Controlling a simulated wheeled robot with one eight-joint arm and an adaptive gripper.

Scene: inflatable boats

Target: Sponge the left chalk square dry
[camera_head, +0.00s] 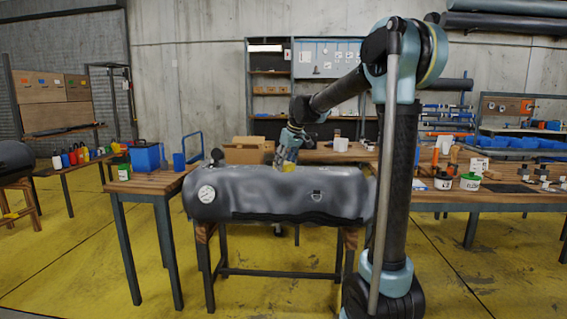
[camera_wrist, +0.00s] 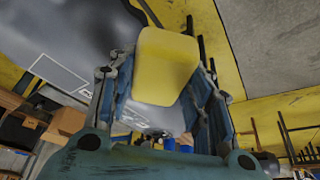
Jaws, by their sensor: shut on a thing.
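My gripper (camera_head: 288,156) is over the top of the grey inflatable tube (camera_head: 300,195), near its middle. It is shut on a yellow sponge (camera_wrist: 166,62), which also shows small in the head view (camera_head: 289,168). The sponge sits low at the tube's top; I cannot tell whether it touches. In the wrist view, thin white chalk lines (camera_wrist: 60,74) mark part of a square on the grey surface, left of the sponge. Another pale patch with marks shows below the sponge, between the fingers. I cannot tell which is the left square or how wet either is.
The tube rests on a wooden-topped stand, with a round gauge (camera_head: 206,193) at its left end. A side table (camera_head: 150,186) at left holds a blue bin (camera_head: 146,157) and cups. A bench (camera_head: 470,194) with tubs stands at right. Yellow floor (camera_head: 70,270) is clear at front left.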

